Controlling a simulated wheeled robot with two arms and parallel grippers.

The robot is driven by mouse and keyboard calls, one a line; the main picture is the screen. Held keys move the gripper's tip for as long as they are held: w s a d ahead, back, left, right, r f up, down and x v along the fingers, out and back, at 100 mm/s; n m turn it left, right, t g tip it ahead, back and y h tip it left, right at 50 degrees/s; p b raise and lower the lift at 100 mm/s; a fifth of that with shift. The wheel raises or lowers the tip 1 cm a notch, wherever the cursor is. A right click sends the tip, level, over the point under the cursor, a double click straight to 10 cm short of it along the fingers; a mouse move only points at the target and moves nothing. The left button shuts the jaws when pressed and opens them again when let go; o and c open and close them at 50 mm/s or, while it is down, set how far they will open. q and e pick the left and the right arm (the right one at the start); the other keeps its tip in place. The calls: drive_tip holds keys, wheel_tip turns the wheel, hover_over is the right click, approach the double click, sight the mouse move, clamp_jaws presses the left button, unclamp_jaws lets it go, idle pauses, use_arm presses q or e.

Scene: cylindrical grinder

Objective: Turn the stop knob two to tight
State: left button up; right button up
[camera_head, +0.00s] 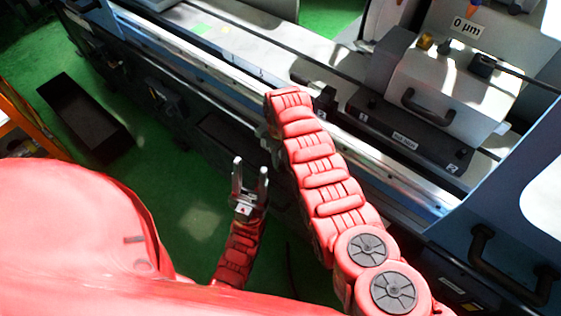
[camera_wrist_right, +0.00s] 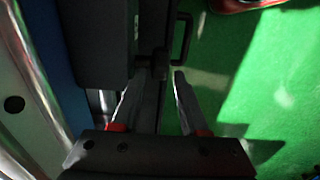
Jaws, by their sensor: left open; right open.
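My left gripper (camera_head: 250,172) is open and empty above the green floor, in front of the machine. My right arm reaches up to the machine's front, and its gripper is hidden behind the arm in the head view. In the right wrist view my right gripper (camera_wrist_right: 160,73) is open, with its two fingers pointing toward a small dark knob-like part (camera_wrist_right: 152,65) at the edge of a dark machine block (camera_wrist_right: 97,45). The part lies near or between the fingertips; contact cannot be made out. I cannot tell whether it is stop knob two.
The grinder's long bed (camera_head: 230,45) runs diagonally across the head view. A grey headstock (camera_head: 450,85) with a handle stands at right, and a blue door with a black handle (camera_head: 500,265) is at lower right. A black bin (camera_head: 85,115) sits on the green floor.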

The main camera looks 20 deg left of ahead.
sight(280, 163)
drive_tip(key=shift+s+f, duration=0.1)
drive_tip(key=shift+f, duration=0.3)
wheel_tip(280, 163, down, 3)
drive_tip(key=b, duration=0.2)
drive_tip(key=shift+f+b, duration=0.15)
drive_tip(key=shift+b, duration=0.15)
drive_tip(key=shift+c, duration=0.5)
clamp_jaws()
